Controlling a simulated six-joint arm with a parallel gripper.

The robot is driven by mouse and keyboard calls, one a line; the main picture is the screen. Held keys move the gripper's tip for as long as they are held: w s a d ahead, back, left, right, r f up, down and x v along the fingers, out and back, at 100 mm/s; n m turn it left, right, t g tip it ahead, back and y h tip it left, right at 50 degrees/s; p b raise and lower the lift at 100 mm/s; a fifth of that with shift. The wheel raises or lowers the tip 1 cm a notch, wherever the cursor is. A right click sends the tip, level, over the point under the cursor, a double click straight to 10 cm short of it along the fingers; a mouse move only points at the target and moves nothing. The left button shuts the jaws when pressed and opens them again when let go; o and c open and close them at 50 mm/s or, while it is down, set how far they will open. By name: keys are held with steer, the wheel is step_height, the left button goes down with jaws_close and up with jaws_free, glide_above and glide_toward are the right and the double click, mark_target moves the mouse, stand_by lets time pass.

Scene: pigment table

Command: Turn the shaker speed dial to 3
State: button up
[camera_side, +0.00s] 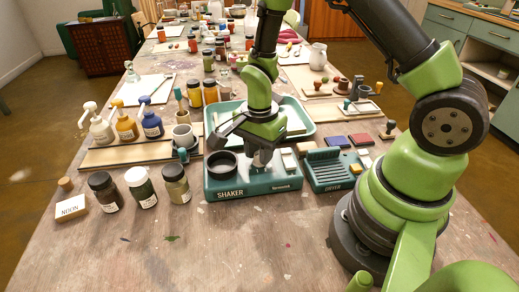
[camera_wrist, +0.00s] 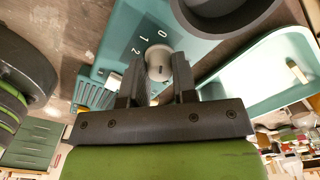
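The teal shaker (camera_side: 252,190) stands on the table, with a round black cup holder on its left part. Its pale grey speed dial (camera_wrist: 158,62) shows in the wrist view, with the printed marks 0, 1 and 2 beside it. A 3 is not visible there, and I cannot read which mark the dial points to. My gripper (camera_wrist: 158,68) points down over the dial, with one finger on each side of it. The fingers are apart and look open; contact with the dial cannot be made out. In the side view my gripper (camera_side: 262,155) partly hides the dial.
The teal dryer (camera_side: 328,170) stands close on the shaker's right. A teal tray (camera_side: 298,107) lies behind it. Several dark-capped jars, including an olive one (camera_side: 177,185), stand on the left. The table front (camera_side: 230,245) is clear.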

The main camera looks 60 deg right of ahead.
steer(key=shift+n, duration=0.3)
steer(key=n, duration=1.3)
steer(key=shift+n, duration=0.3)
steer(key=n, duration=0.4)
steer(key=shift+n, duration=0.3)
steer(key=n, duration=0.4)
steer(key=shift+n, duration=0.3)
steer(key=o, duration=0.9)
steer(key=shift+o, duration=0.2)
